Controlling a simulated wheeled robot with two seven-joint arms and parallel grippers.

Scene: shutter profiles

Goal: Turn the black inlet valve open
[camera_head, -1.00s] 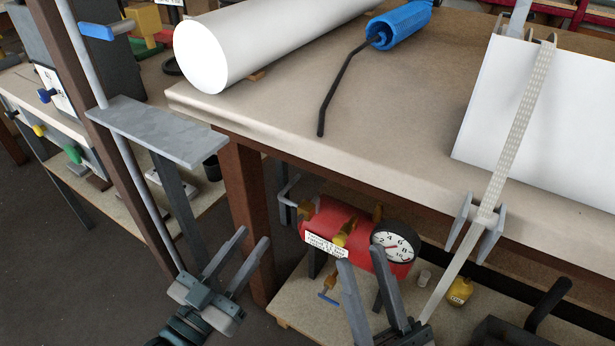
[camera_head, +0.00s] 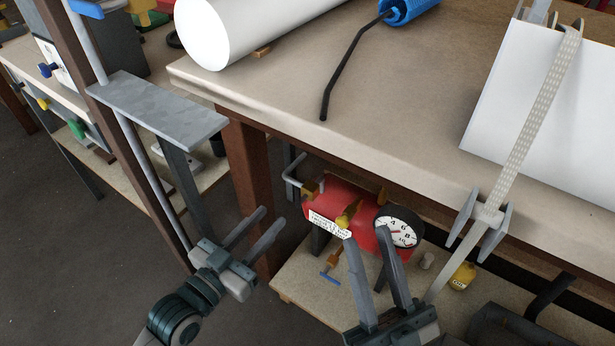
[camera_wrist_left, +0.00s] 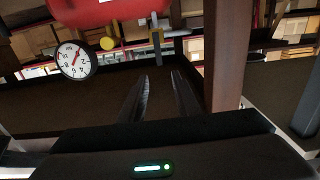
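A red tank (camera_head: 346,209) with a white label and a round black-rimmed gauge (camera_head: 398,232) sits on the low shelf under the workbench. A bent grey pipe with a brass fitting (camera_head: 312,187) is at its left, a yellow-brass part (camera_head: 348,214) at its front, and a blue-handled valve (camera_head: 330,277) below. I cannot pick out a black inlet valve for certain. My left gripper (camera_head: 273,216) is open and empty, left of the tank and apart from it; its fingers also show in the left wrist view (camera_wrist_left: 160,76). My right gripper (camera_head: 366,236) is open, in front of the tank.
The workbench (camera_head: 400,130) stands above the shelf; its brown leg (camera_head: 247,175) is just behind my left gripper. A strap hangs over the bench edge at right. A yellow bottle (camera_head: 462,277) stands on the shelf. A grey plate (camera_head: 158,110) juts out at left.

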